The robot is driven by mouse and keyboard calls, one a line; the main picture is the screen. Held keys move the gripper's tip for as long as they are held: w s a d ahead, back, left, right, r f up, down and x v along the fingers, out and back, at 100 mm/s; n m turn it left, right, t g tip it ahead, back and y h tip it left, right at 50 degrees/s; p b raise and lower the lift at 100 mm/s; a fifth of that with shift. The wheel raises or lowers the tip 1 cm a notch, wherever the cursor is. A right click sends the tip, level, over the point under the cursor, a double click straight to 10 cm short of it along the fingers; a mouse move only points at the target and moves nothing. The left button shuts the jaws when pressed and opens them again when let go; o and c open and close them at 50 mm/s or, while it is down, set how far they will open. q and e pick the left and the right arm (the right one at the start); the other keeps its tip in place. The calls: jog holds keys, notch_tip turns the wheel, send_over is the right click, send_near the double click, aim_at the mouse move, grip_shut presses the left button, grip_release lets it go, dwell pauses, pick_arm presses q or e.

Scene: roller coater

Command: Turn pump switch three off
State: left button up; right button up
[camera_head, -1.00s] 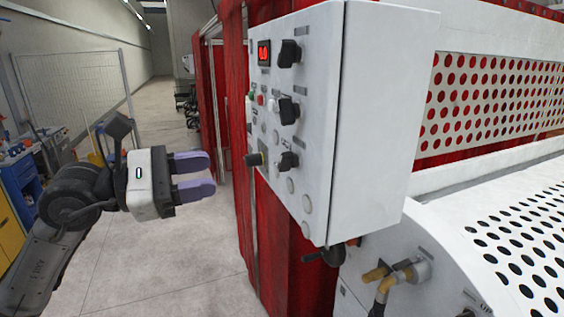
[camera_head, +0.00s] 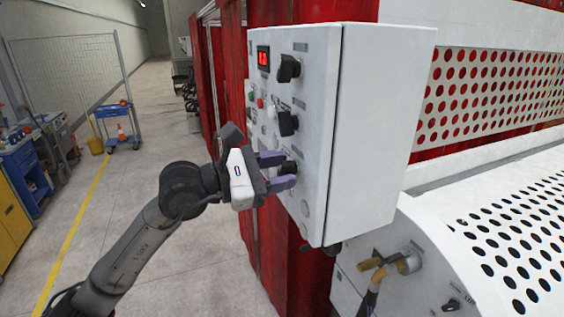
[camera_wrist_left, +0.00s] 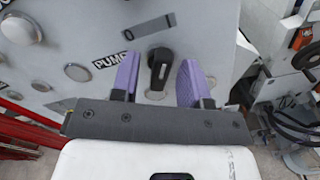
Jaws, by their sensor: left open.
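The white control box (camera_head: 375,130) carries a column of black rotary switches on its left face. The upper switch (camera_head: 288,68) and middle switch (camera_head: 288,123) are free. My left gripper (camera_head: 284,171) is at the lowest switch, its purple fingers open. In the left wrist view this black switch (camera_wrist_left: 160,66) sits between the two fingertips (camera_wrist_left: 158,78), with a visible gap on each side. Its handle points roughly up and down in that picture. A "PUMP" label (camera_wrist_left: 112,58) is beside it; the number is not readable. My right gripper is not in view.
Small buttons and a red display (camera_head: 263,58) share the panel. A red curtain (camera_head: 285,265) hangs below and behind the box. The perforated white machine (camera_head: 510,240) stands at right. Open floor lies at left, with a blue cart (camera_head: 122,128) farther back.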

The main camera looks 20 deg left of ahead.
pick_arm(q)
jog(key=shift+w+d, duration=0.2)
jog(key=shift+d, duration=0.05)
grip_shut()
dwell(0.3)
